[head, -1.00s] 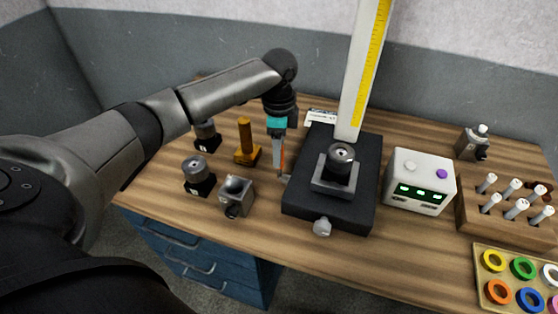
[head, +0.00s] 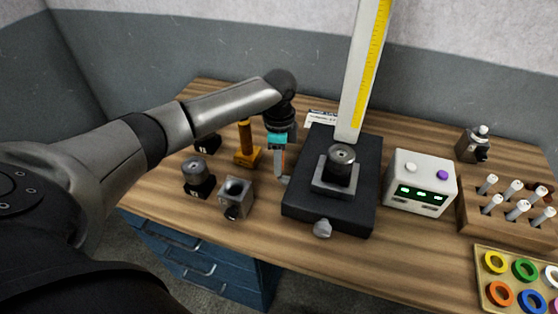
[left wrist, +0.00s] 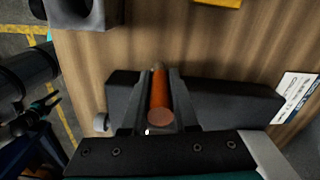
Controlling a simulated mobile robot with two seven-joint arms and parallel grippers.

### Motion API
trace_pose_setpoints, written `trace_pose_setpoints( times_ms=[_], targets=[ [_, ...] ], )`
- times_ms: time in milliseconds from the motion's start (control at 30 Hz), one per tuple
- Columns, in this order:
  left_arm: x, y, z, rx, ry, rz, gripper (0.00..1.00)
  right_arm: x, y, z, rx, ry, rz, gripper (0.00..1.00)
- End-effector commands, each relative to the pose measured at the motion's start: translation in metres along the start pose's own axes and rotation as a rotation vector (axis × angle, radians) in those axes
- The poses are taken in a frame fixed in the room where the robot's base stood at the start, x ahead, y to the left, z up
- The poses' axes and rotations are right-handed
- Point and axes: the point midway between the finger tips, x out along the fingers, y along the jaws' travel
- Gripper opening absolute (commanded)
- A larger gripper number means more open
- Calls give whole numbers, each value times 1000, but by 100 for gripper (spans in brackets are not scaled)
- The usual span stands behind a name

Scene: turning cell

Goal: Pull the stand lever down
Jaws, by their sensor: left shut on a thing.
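The stand has a black base (head: 304,212) and a tall pale column (head: 361,70) with a yellow scale, at the middle of the bench. Its lever has an orange round grip (left wrist: 160,98), seen nearly end-on in the left wrist view. My left gripper (head: 279,168) points down at the left side of the stand base. Its two fingers are shut on the lever's grip, one on each side. In the head view the fingers mostly hide the lever. My right gripper is in neither view.
A square grey block (head: 236,197) with a hole, a dark cylindrical part (head: 197,178) and an amber upright handle (head: 246,142) stand left of the gripper. A white box (head: 419,182) with green displays stands right of the stand. A peg rack and coloured rings (head: 495,262) lie further right.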

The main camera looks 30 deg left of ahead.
Motion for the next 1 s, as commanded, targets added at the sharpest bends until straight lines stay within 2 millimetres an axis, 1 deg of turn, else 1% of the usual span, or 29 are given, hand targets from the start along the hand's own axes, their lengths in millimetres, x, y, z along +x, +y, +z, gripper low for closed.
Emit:
trace_pose_setpoints(
  times_ms=[33,133,1000],
  targets=[
    [0,0,0,0,0,1,11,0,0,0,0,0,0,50],
    [0,0,0,0,0,1,0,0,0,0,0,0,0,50],
    [0,0,0,0,1,1,0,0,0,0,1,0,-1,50]
  ],
)
